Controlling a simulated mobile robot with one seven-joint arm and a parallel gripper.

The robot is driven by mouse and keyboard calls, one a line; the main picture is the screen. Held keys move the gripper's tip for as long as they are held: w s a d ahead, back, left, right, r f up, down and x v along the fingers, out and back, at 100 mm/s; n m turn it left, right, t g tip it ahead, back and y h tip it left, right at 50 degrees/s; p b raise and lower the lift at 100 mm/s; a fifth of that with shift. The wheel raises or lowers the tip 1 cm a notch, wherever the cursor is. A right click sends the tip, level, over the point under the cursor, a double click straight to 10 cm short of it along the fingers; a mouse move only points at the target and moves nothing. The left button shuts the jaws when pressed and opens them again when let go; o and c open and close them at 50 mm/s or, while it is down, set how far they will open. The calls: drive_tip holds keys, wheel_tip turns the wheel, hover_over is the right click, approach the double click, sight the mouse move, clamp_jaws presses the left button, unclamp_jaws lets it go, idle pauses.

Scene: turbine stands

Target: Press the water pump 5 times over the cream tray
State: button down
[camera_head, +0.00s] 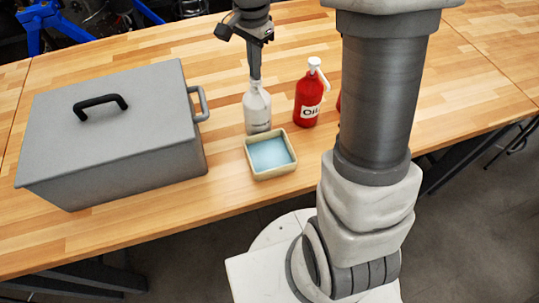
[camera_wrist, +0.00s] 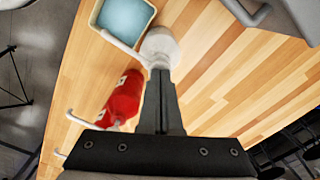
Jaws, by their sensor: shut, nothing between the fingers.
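The water pump is a pale, see-through bottle (camera_head: 257,112) standing upright on the wooden bench. It also shows in the wrist view (camera_wrist: 162,42), with its white spout reaching over the cream tray's corner. The cream tray (camera_head: 274,174) stands just in front of the bottle and holds light blue liquid; it shows at the top left of the wrist view (camera_wrist: 94,15). My gripper (camera_head: 255,78) points down, shut and empty, with its fingertips at the pump's top. The fingers cover the pump head, so I cannot tell if they touch it.
A red oil bottle (camera_head: 308,102) with a white pump stands right of the water pump. Another red thing (camera_head: 338,103) is mostly hidden behind my arm. A large grey box (camera_head: 110,140) with a black lid handle stands at the left. The bench is clear behind the bottles.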

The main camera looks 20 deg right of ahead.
drive_tip(key=shift+s, duration=0.1)
drive_tip(key=shift+r+p, duration=0.8)
drive_tip(key=shift+r, duration=0.2)
drive_tip(key=shift+f, duration=0.15)
drive_tip(key=shift+f+b, duration=0.75)
drive_tip(key=shift+f, duration=0.15)
drive_tip(key=shift+r, duration=0.1)
drive_tip(key=shift+r+p, duration=0.75)
drive_tip(key=shift+r, duration=0.2)
wheel_tip(320, 180, up, 6)
drive_tip(key=p, duration=0.4)
drive_tip(key=shift+p, duration=0.3)
